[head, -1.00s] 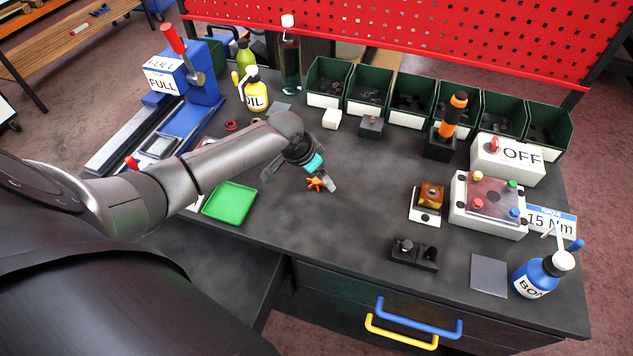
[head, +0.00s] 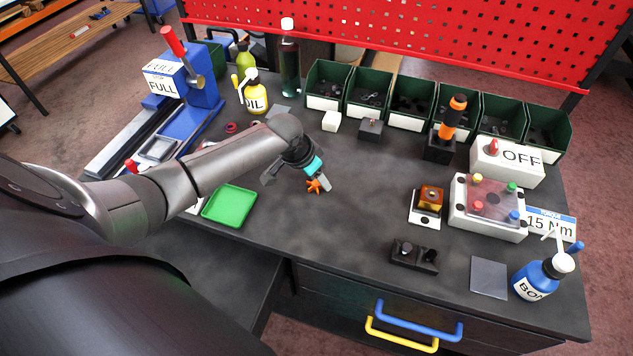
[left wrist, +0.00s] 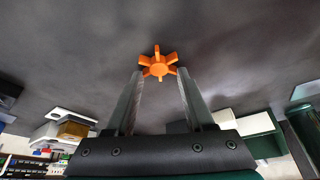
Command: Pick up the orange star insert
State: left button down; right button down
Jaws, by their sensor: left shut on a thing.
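The orange star insert (head: 314,186) is a small star-shaped piece with several stubby arms, near the middle of the dark table. In the left wrist view the star insert (left wrist: 159,66) sits between the tips of my two fingers. My left gripper (head: 320,185) reaches down from the left and is shut on the star; its two fingers show in the left wrist view (left wrist: 160,73). I cannot tell whether the star touches the table or is just above it. My right gripper is in neither view.
A green tray (head: 229,205) lies left of the gripper. A white fixture with an orange-brown block (head: 430,203) and a box with coloured buttons (head: 488,206) stand to the right. Green bins (head: 370,93) line the back. The table between gripper and fixture is clear.

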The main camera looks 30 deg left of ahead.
pick_arm(q)
notch_tip(320, 180, up, 20)
jog(key=p, duration=0.2)
jog(key=shift+p, duration=0.4)
